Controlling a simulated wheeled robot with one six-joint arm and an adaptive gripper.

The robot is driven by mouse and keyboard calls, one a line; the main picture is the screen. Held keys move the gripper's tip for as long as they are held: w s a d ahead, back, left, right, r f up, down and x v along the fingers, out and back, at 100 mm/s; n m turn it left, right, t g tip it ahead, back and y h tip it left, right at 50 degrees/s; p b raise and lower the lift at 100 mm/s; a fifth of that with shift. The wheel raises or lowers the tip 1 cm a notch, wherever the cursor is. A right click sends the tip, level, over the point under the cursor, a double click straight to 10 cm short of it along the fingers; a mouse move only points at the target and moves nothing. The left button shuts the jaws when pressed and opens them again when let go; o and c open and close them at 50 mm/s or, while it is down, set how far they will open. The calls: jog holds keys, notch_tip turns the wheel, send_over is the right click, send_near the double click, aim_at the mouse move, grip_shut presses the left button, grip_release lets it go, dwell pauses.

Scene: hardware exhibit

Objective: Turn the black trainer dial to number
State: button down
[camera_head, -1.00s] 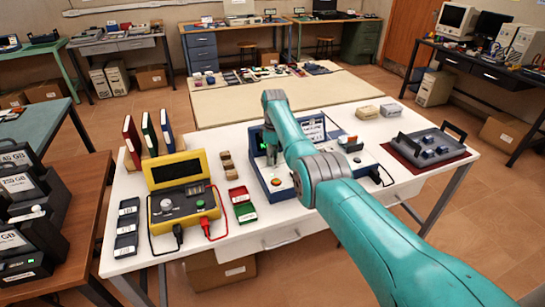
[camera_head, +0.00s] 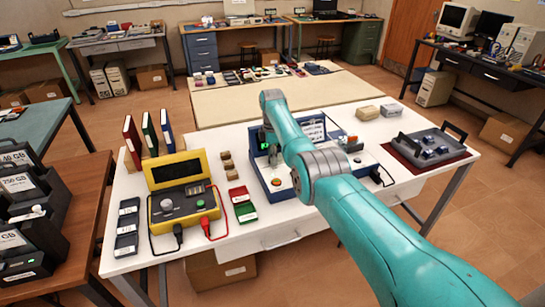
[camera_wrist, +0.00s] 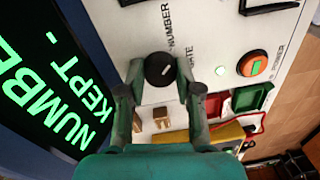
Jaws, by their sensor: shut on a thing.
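The black dial (camera_wrist: 160,69) is a round knob with a pale pointer line, on the trainer's white panel (camera_wrist: 215,50). The words NUMBER and GATE are printed beside it. My gripper (camera_wrist: 161,72) has one finger on each side of the dial and is shut on it. In the head view the trainer (camera_head: 257,168) is a blue case, partly hidden by my arm, which also hides the dial.
A yellow meter case (camera_head: 180,200) with red and black leads stands left of the trainer. Red and green trays (camera_head: 243,206) and small tan blocks (camera_head: 228,167) lie between them. A grey tray (camera_head: 430,147) is at the right. The white table's front strip is mostly clear.

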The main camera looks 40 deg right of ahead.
dwell(0.3)
jog(key=c, duration=0.8)
grip_release()
jog(key=r, duration=1.2)
jog(key=shift+w+d, duration=0.15)
jog(key=shift+w, duration=0.2)
jog(key=shift+s, duration=0.15)
